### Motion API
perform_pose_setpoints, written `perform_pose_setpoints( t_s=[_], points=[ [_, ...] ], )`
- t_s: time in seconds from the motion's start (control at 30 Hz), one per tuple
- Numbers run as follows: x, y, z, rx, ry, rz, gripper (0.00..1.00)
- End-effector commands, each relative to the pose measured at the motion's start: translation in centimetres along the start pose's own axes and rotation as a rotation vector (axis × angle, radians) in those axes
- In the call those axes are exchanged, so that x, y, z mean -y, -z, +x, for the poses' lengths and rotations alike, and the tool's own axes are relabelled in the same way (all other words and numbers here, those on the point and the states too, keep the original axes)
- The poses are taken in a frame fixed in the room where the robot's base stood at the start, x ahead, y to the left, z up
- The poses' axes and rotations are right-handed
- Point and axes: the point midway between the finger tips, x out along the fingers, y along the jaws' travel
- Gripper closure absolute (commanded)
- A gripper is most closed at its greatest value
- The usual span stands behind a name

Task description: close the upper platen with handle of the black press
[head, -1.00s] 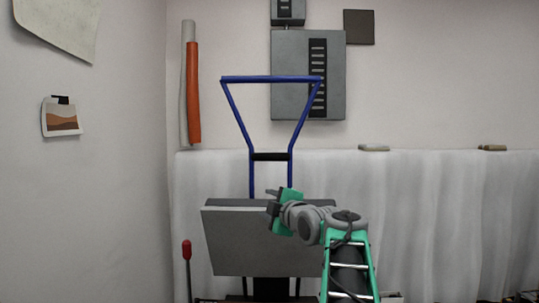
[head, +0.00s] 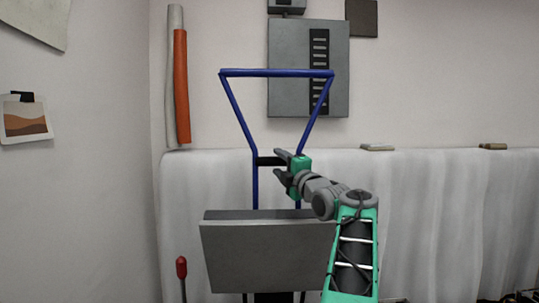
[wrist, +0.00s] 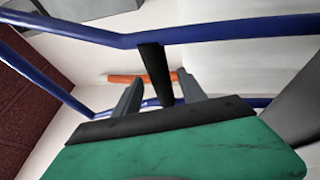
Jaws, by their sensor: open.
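The press's upper platen (head: 265,255) is a thick grey slab, raised and tilted, facing me in the head view. Its blue tubular handle (head: 275,73) rises above it and widens toward a top bar, with a black crosspiece (head: 266,161) lower down. My gripper (head: 279,165) is open at the right end of this crosspiece, by the right handle tube. In the wrist view the open fingers (wrist: 158,98) point toward the dark crosspiece (wrist: 155,72), which shows between them; the blue handle tube (wrist: 215,30) runs across above. I cannot tell whether they touch.
A red-tipped lever (head: 181,268) stands left of the platen. A grey electrical box (head: 340,95) hangs on the back wall. An orange and grey roll (head: 181,85) leans at the left. A white cloth-covered ledge (head: 430,215) runs behind, with small items on top.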

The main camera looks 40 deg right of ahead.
Motion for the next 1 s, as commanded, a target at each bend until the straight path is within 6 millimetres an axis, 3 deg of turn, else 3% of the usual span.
perform_pose_setpoints(
  t_s=[0.2,0.57,1.0],
  points=[
    [-0.4,-0.4,4.0,0.003,0.002,0.002,0.51],
    [0.0,-0.1,4.9,0.002,0.001,0.001,0.52],
    [0.0,0.0,4.9,0.000,0.001,0.002,0.88]
  ],
)
